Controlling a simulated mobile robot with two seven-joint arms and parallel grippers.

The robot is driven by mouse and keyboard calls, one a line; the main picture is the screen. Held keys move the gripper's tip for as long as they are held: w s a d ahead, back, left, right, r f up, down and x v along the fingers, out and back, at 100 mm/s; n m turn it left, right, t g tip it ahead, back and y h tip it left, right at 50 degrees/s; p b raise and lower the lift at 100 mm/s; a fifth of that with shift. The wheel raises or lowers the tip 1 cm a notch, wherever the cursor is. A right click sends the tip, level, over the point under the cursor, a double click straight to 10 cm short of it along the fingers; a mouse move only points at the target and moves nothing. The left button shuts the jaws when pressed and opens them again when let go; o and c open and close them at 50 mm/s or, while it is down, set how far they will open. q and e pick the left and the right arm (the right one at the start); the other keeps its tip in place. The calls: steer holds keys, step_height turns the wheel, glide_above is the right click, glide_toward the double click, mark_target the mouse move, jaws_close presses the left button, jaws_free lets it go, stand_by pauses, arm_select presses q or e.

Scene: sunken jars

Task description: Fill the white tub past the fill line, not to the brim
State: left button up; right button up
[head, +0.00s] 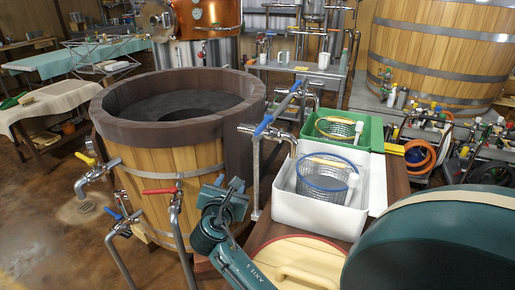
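The white tub (307,212) stands on a brown bench right of the wooden vat. A wire basket (322,185) with a blue rim and a wooden bar sits in it, beside a white-handled item (351,189). I cannot make out a fill line or the water level. A metal tap (270,131) with a blue lever (279,108) has its spout near the tub's back left corner; no stream shows. My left gripper (228,187) appears at the end of a teal arm, left of the tub and apart from it. Its fingers are too unclear to judge. My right gripper is out of view.
A green tub (371,132) with another basket (340,127) stands behind the white one. A round wooden lid (290,262) lies in front. The wooden vat (165,160) and taps with red (160,190) and yellow (85,158) levers stand left.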

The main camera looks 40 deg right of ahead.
mark_target(256, 134)
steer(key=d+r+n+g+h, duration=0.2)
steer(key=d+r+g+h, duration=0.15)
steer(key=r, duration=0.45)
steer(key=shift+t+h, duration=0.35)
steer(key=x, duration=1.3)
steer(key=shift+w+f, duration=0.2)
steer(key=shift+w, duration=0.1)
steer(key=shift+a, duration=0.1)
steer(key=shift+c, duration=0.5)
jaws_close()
